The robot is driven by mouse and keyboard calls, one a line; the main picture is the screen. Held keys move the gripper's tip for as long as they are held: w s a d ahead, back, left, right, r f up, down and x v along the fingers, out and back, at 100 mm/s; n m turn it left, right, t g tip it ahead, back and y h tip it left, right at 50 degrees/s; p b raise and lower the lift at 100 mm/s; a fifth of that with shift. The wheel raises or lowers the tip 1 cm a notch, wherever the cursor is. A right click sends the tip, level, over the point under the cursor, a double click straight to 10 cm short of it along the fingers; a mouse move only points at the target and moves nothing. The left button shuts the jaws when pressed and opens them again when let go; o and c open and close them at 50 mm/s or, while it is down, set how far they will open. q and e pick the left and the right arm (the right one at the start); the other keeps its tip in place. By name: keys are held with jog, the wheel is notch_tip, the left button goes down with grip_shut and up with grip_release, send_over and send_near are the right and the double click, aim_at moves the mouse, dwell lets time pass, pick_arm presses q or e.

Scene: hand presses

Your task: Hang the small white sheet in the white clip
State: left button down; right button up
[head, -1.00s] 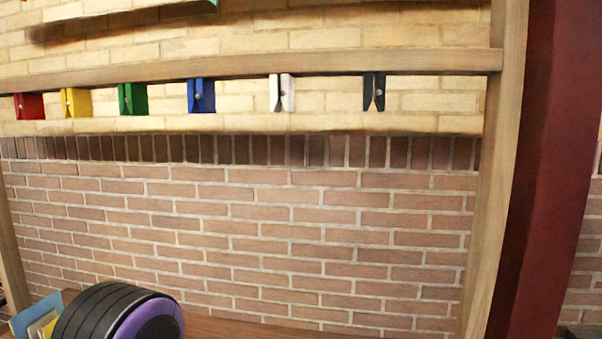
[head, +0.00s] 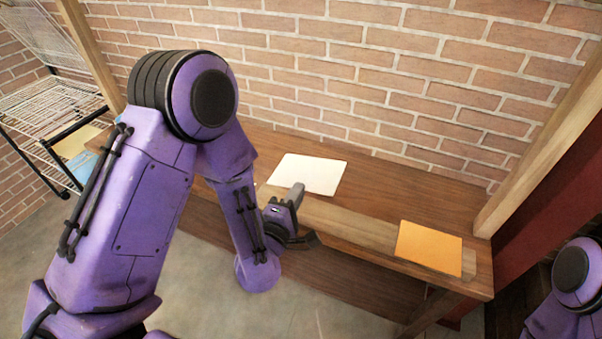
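The small white sheet (head: 310,172) lies flat on the wooden table, towards its back edge. My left gripper (head: 304,216) is just in front of the sheet's near edge, its two fingers spread apart with nothing between them. One finger overlaps the sheet's near edge in the picture; I cannot tell whether it touches. The white clip is outside the current view; a second ago it hung from a wooden beam, between a blue and a black clip. My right gripper is not in view; only part of my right arm shows at the right edge.
An orange sheet (head: 429,248) lies at the table's front right. The wooden table (head: 388,198) is bare between the sheets. A brick wall (head: 430,75) stands behind it, a wooden post (head: 545,150) at right. A wire rack (head: 50,105) stands at left.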

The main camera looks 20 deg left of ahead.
pick_arm(q)
jog(key=w+d+r+n+y+p, duration=0.2)
jog(key=r+n, duration=0.3)
jog(key=r, duration=0.7)
jog(key=w+d+r+n+y+p, duration=0.1)
jog(key=w+d+r+n+p, duration=0.3)
jog(key=r, duration=0.8)
jog(key=s+a+r+n+h, duration=0.1)
jog(key=s+r+n+h, duration=0.15)
jog(key=r, duration=0.65)
jog(key=s+a+r+n+h, duration=0.1)
jog(key=s+a+r+n, duration=0.15)
jog(key=r, duration=0.65)
jog(key=w+d+r+n+p, duration=0.1)
jog(key=w+r+n+p, duration=0.1)
jog(key=w+p, duration=0.5)
jog(key=w+r, duration=0.1)
jog(key=w, duration=0.3)
jog(key=shift+w+d+r, duration=0.25)
jog(key=shift+w+r, duration=0.1)
jog(key=shift+w, duration=0.1)
